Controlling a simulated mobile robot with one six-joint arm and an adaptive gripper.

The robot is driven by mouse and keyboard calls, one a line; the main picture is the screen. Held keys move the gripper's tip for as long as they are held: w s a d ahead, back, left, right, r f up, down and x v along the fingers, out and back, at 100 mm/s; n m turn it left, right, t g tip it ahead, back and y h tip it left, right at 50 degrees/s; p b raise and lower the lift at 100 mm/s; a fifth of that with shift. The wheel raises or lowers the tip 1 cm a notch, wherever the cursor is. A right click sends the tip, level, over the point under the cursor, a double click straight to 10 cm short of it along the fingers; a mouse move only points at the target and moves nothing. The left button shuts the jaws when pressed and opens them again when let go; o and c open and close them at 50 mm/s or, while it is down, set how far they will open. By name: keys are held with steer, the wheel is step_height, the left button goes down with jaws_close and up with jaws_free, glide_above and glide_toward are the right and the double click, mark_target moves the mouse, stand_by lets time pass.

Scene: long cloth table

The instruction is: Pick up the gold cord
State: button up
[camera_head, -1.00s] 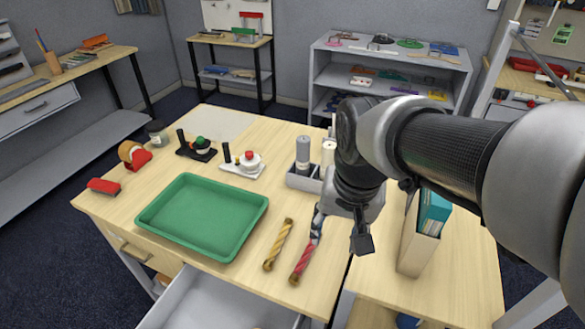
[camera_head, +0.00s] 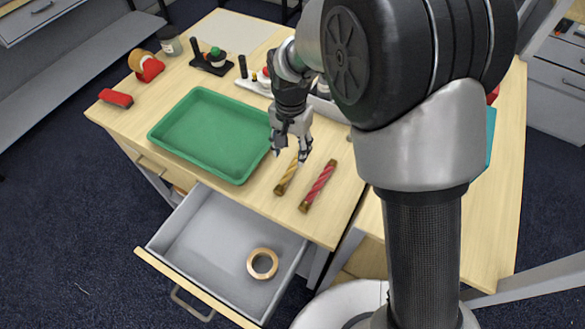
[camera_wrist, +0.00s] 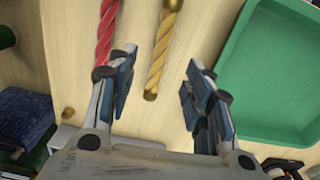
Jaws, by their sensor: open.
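The gold cord (camera_head: 286,178) lies on the wooden table between the green tray and a red cord (camera_head: 318,187). It is twisted, with a capped end, and its far part is hidden by my gripper in the head view. My gripper (camera_head: 291,155) is open above its far end. In the wrist view the gold cord (camera_wrist: 163,50) runs up from between the open fingers of my gripper (camera_wrist: 155,85), apart from both. The red cord (camera_wrist: 106,30) lies alongside, beyond the left finger.
The green tray (camera_head: 158,133) lies close to the left of the gold cord. An open drawer (camera_head: 205,235) holding a tape roll (camera_head: 262,263) juts out below the table's front edge. Small stands and a red stapler-like thing (camera_head: 116,98) are farther back and left.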

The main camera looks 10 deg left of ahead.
mark_target(292, 166)
step_height(292, 166, down, 3)
steer(key=shift+f+b, duration=0.15)
steer(key=shift+b, duration=0.25)
steer(key=shift+w+f+b, duration=0.25)
steer(key=shift+f+b, duration=0.4)
steer(key=shift+f, duration=0.7)
steer(key=shift+w+f+b, duration=0.25)
steer(key=shift+f+b, duration=0.35)
steer(key=shift+f, duration=0.7)
steer(key=shift+c, duration=0.2)
jaws_close()
